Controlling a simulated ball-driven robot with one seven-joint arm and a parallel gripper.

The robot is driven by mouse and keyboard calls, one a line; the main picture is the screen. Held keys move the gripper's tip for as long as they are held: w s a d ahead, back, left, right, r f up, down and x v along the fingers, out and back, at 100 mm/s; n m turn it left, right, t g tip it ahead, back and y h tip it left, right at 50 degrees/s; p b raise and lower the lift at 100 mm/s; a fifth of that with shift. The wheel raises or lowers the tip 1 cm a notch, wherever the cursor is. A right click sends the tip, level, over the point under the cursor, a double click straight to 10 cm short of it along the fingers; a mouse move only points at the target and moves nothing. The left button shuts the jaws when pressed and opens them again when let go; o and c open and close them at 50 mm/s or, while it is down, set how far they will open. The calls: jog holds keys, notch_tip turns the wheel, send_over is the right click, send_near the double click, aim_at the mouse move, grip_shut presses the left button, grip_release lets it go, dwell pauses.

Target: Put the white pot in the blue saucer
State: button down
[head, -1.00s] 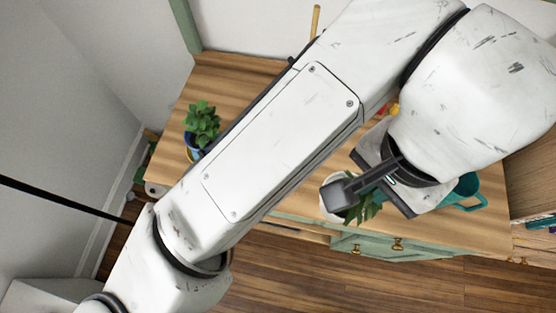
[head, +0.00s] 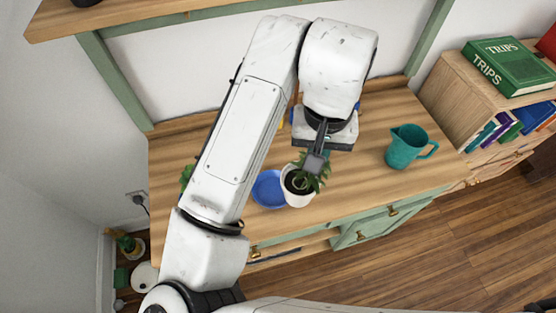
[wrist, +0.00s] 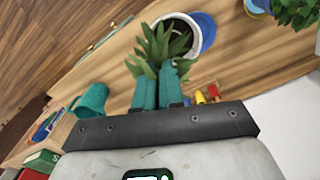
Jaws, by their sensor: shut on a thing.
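The white pot (head: 297,199) holds dark soil and a spiky green plant, and looks roughly upright. My gripper (head: 313,170) is shut at the plant and near rim; which part it grips is hidden by leaves. The wrist view shows my teal fingers close together at the leaves, with the white pot (wrist: 197,45) just beyond. The blue saucer (head: 266,190) lies on the wooden top, directly left of the pot, its right side covered by it. It also shows in the wrist view (wrist: 208,30). I cannot tell whether the pot is above the saucer's edge or beside it.
A teal jug (head: 405,150) stands to the right on the wooden top (head: 365,185). Another leafy plant (head: 186,177) is mostly hidden behind my arm at left. Small red and yellow items (wrist: 205,95) lie near my fingers. A bookcase (head: 450,85) stands at right.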

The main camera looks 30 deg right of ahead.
jog(key=w+a+f+p, duration=0.1)
jog(key=w+a+f, duration=0.1)
jog(key=w+f, duration=0.6)
jog(key=shift+w+f, duration=0.15)
jog(key=shift+f, duration=1.25)
jog(key=c, duration=1.2)
grip_release()
jog(key=shift+c, duration=0.2)
notch_tip(320, 180, up, 12)
jog(key=shift+b, duration=0.4)
